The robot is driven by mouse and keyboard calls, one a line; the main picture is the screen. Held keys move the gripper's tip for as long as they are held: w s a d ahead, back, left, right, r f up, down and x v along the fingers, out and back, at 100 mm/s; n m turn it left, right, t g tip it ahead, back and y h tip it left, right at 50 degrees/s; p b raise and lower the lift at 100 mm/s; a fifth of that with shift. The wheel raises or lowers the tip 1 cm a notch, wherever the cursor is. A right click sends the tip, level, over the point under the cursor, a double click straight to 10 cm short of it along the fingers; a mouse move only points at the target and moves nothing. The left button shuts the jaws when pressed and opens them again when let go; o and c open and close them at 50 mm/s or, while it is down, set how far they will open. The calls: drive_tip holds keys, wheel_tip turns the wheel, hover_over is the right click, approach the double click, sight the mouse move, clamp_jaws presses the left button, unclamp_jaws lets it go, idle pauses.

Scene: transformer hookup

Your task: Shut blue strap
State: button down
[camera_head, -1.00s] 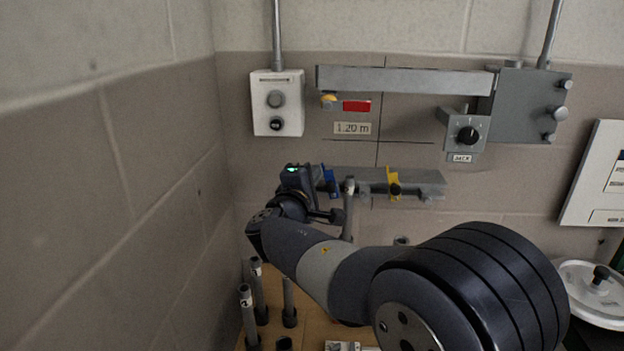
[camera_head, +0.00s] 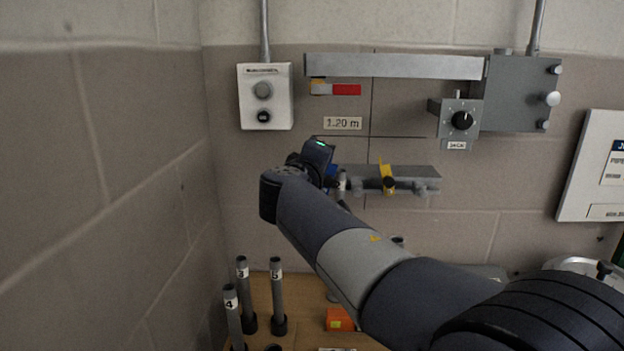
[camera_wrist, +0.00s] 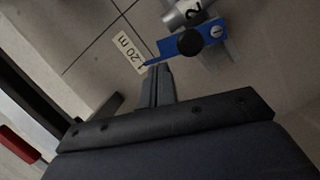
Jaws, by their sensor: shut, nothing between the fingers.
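The blue strap (camera_wrist: 182,44) shows in the wrist view, with a round black knob on it, beside a grey tube end (camera_wrist: 190,12) marked 2. Its flat arm reaches left from the knob, and its tip lies close to my fingertips; I cannot tell whether they touch. My gripper (camera_wrist: 157,70) is shut and empty, just below that arm. In the head view only a little of the blue strap (camera_head: 331,171) shows behind my wrist, and my fingers are hard to make out there.
A yellow strap (camera_head: 387,177) stands on the grey wall bracket (camera_head: 415,172), to the right of the blue one. A white switch box (camera_head: 265,97) and a jack dial (camera_head: 461,121) are above. Numbered tubes (camera_head: 277,295) and an orange box (camera_head: 339,319) are on the wooden table below.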

drive_tip(key=d+m+b, duration=0.2)
drive_tip(key=shift+f+m, duration=0.2)
drive_tip(key=shift+m, duration=0.1)
drive_tip(key=d+f+m+y+b, duration=0.1)
drive_tip(key=m+b, duration=0.1)
drive_tip(key=d+f+m+y+b, duration=0.1)
drive_tip(key=d+m+b, duration=0.1)
drive_tip(key=d+f+m+g+y+b, duration=0.1)
drive_tip(key=d+m+b, duration=0.1)
drive_tip(key=shift+s+m, duration=0.15)
drive_tip(key=shift+m, duration=0.25)
idle(0.6)
drive_tip(key=s+r+p, duration=0.2)
drive_tip(key=s+r, duration=0.4)
drive_tip(key=s, duration=0.3)
drive_tip(key=shift+s+a+r, duration=0.15)
drive_tip(key=shift+s, duration=0.2)
